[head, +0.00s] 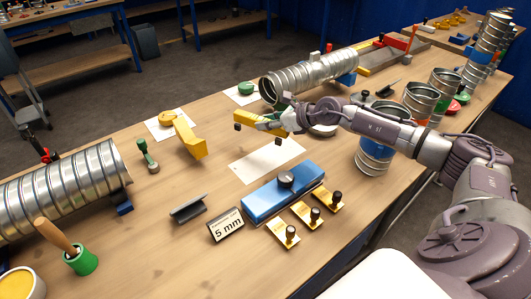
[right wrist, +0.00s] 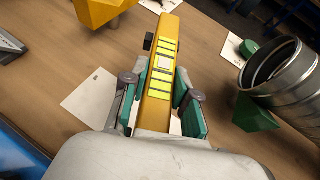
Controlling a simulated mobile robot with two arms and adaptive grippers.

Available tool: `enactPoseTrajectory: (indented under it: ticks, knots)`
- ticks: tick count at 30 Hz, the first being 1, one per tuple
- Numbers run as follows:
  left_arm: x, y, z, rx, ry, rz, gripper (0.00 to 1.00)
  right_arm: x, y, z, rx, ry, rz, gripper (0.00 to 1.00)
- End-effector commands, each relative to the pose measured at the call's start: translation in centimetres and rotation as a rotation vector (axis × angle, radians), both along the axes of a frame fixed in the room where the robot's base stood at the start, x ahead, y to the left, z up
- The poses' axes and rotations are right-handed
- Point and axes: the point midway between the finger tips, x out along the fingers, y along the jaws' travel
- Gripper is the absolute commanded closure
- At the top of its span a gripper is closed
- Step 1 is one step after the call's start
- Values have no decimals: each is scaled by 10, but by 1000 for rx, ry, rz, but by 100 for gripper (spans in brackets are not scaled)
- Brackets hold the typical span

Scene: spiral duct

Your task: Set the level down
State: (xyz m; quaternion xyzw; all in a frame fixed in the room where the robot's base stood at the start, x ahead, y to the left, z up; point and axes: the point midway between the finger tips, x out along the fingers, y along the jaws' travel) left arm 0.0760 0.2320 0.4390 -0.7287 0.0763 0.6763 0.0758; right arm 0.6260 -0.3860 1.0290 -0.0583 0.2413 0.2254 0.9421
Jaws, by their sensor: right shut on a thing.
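My right gripper (head: 272,122) is shut on the yellow level (head: 246,115) and holds it above the bench. In the right wrist view the level (right wrist: 163,45) shows as a long yellow bar with bright yellow-green windows on top, between the teal pads of the right gripper (right wrist: 157,90). Whether the level touches anything below is hard to tell. My left gripper is not in view.
A yellow angled block (head: 189,138) stands left of the level. A spiral duct (head: 310,76) lies behind it, another (head: 62,184) at left. A blue block with a knob (head: 284,193), a "5 mm" sign (head: 226,225) and brass pieces (head: 304,215) stand in front.

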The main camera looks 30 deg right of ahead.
Motion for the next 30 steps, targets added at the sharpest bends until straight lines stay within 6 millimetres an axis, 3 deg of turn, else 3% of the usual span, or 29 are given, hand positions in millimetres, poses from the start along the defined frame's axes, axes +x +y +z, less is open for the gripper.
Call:
enactPoseTrajectory:
  ticks: [3,15,28,29,30]
  knots:
    - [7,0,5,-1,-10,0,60,0,0,-22,4,2,-1,100]
    - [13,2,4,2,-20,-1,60,0,0,-71,4,0,-2,100]
    - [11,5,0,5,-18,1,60,0,0,-80,1,-2,0,100]
    - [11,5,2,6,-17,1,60,0,0,-80,0,0,0,66]
    - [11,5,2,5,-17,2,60,0,0,-80,0,0,0,60]
